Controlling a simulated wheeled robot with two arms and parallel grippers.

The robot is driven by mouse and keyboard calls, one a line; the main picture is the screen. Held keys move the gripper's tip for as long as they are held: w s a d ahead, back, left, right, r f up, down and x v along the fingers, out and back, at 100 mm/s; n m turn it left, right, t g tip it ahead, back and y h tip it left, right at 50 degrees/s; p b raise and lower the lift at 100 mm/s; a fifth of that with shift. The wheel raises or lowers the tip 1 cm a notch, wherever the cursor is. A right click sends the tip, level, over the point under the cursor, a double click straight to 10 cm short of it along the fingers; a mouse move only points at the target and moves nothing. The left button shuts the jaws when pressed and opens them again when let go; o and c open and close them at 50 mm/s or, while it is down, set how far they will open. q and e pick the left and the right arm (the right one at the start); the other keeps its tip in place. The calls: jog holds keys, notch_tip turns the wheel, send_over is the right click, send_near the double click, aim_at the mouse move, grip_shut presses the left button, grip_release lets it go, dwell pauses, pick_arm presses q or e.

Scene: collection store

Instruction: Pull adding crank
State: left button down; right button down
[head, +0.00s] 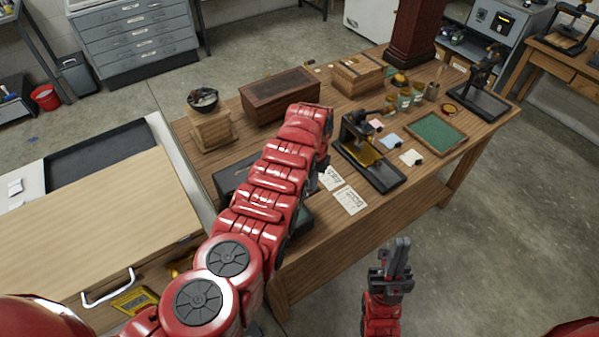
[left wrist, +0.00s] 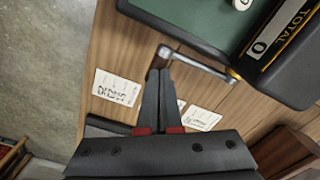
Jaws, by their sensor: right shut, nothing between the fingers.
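The adding machine (left wrist: 205,22), black with a green panel and a "TOTAL" window, fills the top right of the left wrist view. Its metal crank (left wrist: 200,65) sticks out of the side towards the left. The fingertips of my left gripper (left wrist: 160,72) are close together, just below the crank's outer end. I cannot see whether part of the crank's grip is between them. In the head view my left arm covers most of the machine (head: 229,181) and hides the left gripper. My right gripper (head: 398,250) is shut and empty, in front of the table and pointing up.
Printed cards (left wrist: 117,87) lie on the wooden table (head: 335,245) by the machine. A black stand (head: 370,165) stands to the right of my left arm, with a green tray (head: 436,133) beyond. A wooden box (head: 280,92) stands behind. The floor right of the table is clear.

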pick_arm(q)
jog(key=shift+f, duration=0.15)
jog(key=shift+f+b, duration=1.25)
jog(key=shift+f, duration=0.15)
